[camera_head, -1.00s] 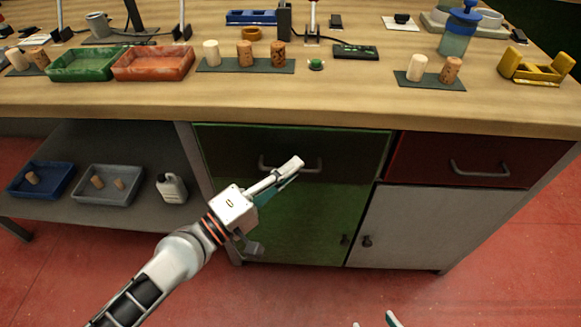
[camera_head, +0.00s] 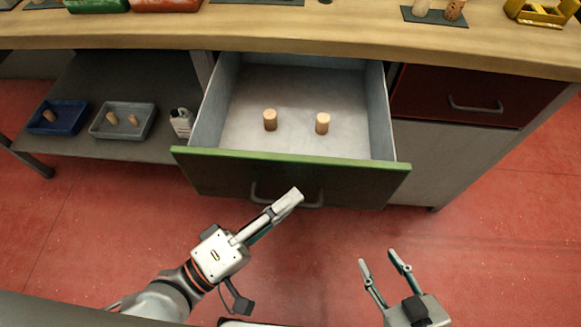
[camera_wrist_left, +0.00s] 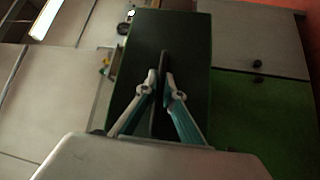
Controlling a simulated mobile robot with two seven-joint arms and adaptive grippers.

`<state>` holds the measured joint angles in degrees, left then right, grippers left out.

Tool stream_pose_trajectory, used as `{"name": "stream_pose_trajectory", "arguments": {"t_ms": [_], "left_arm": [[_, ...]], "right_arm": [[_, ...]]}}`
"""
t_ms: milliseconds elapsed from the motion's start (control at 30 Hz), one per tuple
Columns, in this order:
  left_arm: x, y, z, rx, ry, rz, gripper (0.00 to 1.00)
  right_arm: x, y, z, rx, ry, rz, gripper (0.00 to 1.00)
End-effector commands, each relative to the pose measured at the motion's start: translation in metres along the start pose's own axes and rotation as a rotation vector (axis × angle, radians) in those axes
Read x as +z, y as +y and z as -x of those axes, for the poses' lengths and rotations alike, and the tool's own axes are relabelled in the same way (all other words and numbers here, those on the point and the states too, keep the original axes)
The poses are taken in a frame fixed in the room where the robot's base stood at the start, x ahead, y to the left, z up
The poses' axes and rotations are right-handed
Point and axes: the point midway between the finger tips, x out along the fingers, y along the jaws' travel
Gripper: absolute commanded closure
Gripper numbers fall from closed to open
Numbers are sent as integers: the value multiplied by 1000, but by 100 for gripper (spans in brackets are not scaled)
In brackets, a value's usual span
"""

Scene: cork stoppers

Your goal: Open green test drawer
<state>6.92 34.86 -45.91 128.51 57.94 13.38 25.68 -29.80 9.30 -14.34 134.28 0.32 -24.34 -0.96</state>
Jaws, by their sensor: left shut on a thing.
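The green drawer (camera_head: 230,172) stands pulled out from under the bench in the head view. Its grey inside holds two corks, a left one (camera_head: 270,119) and a right one (camera_head: 322,123), both upright. My left gripper (camera_head: 288,205) is at the drawer's front, shut on the drawer handle (camera_head: 312,204), whose middle it partly hides. In the left wrist view the fingers (camera_wrist_left: 160,88) close around the dark handle in front of the dark green drawer front (camera_wrist_left: 190,50). My right gripper (camera_head: 380,260) is open and empty, low in front of the bench.
A closed red drawer (camera_head: 480,95) with a handle is at the right. A lower shelf holds a blue tray (camera_head: 38,128), a grey tray (camera_head: 98,133) and a white bottle (camera_head: 181,122). Red floor (camera_head: 500,230) is clear at the right.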

Motion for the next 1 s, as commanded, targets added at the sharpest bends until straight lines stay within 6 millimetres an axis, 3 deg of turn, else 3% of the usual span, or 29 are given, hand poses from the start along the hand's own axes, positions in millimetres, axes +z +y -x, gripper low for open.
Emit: {"name": "stream_pose_trajectory", "arguments": {"t_ms": [300,800,833,1000], "left_arm": [[26,7,26,0,1,-1,100],[30,8,30,1,2,0,100],[30,8,30,1,2,-1,85],[30,8,30,1,1,-1,85]], "right_arm": [[3,0,-1,1,-6,2,60],[0,1,-1,3,-1,3,60],[-1,1,-1,3,0,3,60],[-3,2,-1,4,4,3,60]]}}
